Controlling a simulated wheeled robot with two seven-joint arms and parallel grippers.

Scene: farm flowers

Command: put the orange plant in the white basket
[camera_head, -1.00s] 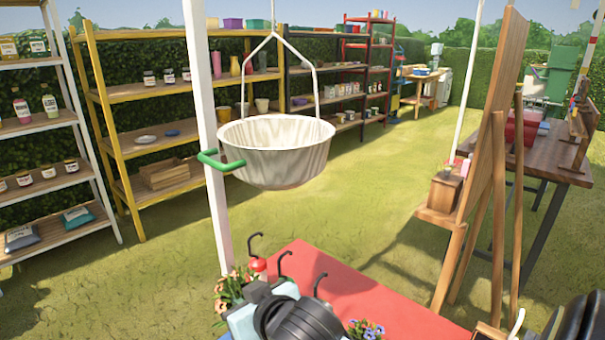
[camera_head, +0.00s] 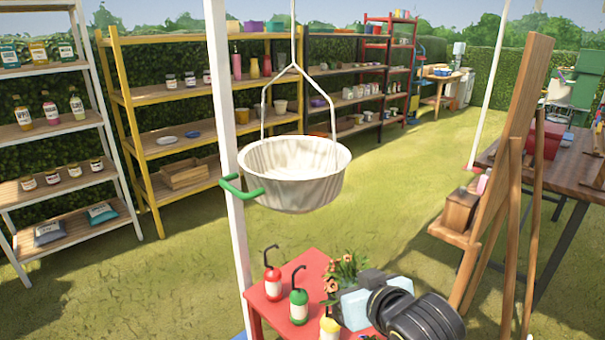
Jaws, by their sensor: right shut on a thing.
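The orange plant (camera_head: 345,270), with green leaves and orange blooms, shows in the head view above the right part of the red table. My right gripper (camera_head: 343,304) is shut on it; its lower part and the fingertips are mostly hidden by the gripper body. The white basket (camera_head: 295,180), a round ribbed bowl with an open top, hangs on a white wire hanger above and left of the gripper, apart from the plant. My left gripper is not in view.
The red table (camera_head: 312,265) carries a red bottle (camera_head: 273,282), a green bottle (camera_head: 299,305) and a yellow bottle (camera_head: 330,328). A white post (camera_head: 228,150) and green handle (camera_head: 240,188) are beside the basket. A wooden easel (camera_head: 500,170) stands right.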

